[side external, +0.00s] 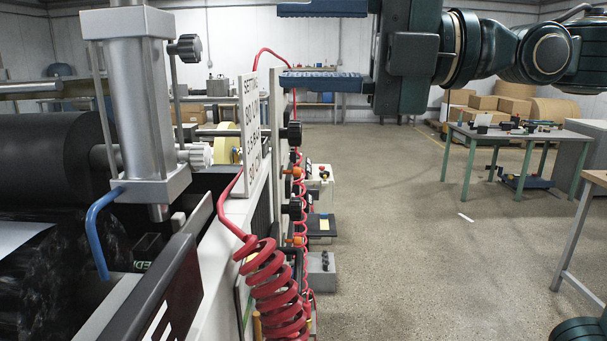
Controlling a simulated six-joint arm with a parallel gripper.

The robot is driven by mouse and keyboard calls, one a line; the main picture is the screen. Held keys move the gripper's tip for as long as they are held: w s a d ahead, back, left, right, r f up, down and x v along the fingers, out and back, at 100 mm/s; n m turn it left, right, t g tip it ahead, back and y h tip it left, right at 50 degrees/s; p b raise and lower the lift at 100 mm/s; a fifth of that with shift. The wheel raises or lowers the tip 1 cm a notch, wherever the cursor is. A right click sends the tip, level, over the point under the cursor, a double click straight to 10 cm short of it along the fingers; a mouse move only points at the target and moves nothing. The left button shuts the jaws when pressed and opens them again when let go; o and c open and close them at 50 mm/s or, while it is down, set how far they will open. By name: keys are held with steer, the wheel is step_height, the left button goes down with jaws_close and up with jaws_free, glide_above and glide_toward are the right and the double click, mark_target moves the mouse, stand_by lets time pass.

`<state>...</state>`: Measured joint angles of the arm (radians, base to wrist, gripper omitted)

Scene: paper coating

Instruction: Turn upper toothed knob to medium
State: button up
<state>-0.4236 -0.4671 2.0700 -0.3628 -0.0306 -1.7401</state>
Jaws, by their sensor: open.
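The machine's side panel carries two black toothed knobs, one above the other. The upper toothed knob (292,133) sticks out to the right, just beside the white lettered sign. The lower knob (293,208) sits below it. Their dial marks are not visible from here, so I cannot tell the setting. My gripper (281,46) is at the top of the view, pointing left. Its two blue ridged fingers are wide apart, one above the other, with nothing between them. The lower finger appears above the upper knob in the picture, with a gap between; depth is hard to judge.
A red coiled hose (272,285) hangs along the panel, its line rising past the sign (250,128). Small orange fittings (296,172) sit near the knobs. A metal cylinder (140,95) and black rollers (50,165) stand left.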

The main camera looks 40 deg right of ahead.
steer(key=shift+v, duration=2.35)
